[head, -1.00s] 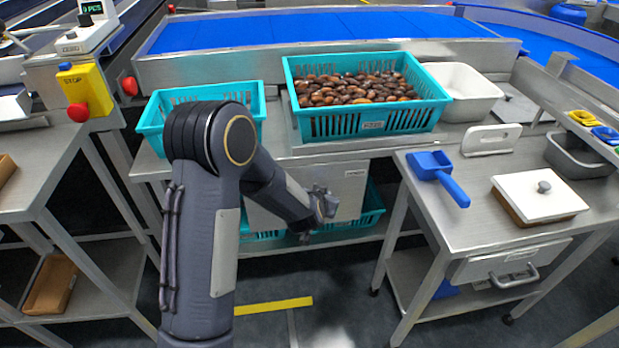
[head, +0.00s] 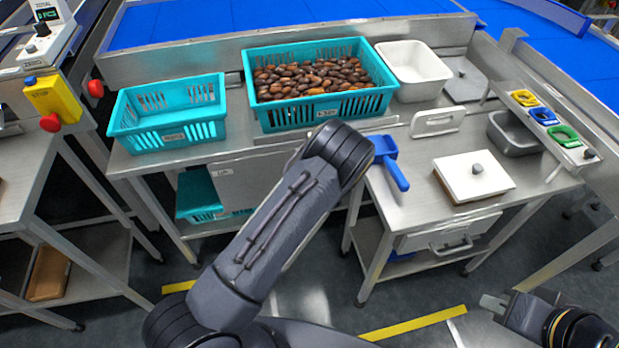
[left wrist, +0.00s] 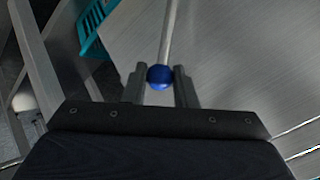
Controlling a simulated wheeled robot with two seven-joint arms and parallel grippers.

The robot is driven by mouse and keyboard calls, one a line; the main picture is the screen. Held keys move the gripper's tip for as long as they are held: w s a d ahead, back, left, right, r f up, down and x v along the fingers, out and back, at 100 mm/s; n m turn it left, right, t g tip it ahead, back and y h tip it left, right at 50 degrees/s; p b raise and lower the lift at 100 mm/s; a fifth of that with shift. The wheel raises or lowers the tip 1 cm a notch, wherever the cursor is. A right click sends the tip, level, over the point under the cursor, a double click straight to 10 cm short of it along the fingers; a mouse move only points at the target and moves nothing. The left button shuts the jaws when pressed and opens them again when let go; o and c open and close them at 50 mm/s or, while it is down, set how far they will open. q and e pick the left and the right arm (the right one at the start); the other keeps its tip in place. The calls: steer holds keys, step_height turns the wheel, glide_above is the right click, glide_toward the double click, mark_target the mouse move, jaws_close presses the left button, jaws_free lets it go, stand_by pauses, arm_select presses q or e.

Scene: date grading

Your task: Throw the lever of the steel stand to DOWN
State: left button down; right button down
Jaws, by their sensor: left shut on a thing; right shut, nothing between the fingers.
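The steel stand (head: 250,185) is a plain metal panel with a small label, below the teal crates in the head view. Its brushed face also fills much of the left wrist view (left wrist: 235,50). The lever shows there as a thin rod (left wrist: 170,35) ending in a blue ball knob (left wrist: 160,77). My left gripper (left wrist: 161,80) is shut on the knob, one finger on each side. In the head view my left arm hides that gripper and the lever. My right gripper (head: 492,304) is shut and empty at the lower right, above the floor.
An empty teal crate (head: 170,138) and a teal crate of dates (head: 325,114) stand above the panel. The side table at right holds a blue scoop (head: 388,158) and a white-lidded box (head: 474,188). A yellow stop box (head: 52,98) is at left. Floor in front is open.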

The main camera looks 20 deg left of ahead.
arm_select(q)
steer(key=shift+d+f, duration=0.1)
steer(key=shift+f, duration=0.05)
steer(key=c, duration=1.2)
jaws_free()
steer(key=v, duration=0.7)
steer(key=shift+s+d+r+p, duration=0.15)
steer(key=shift+s+r+p, duration=0.05)
steer(key=shift+s+p, duration=0.1)
steer(key=shift+w, duration=0.1)
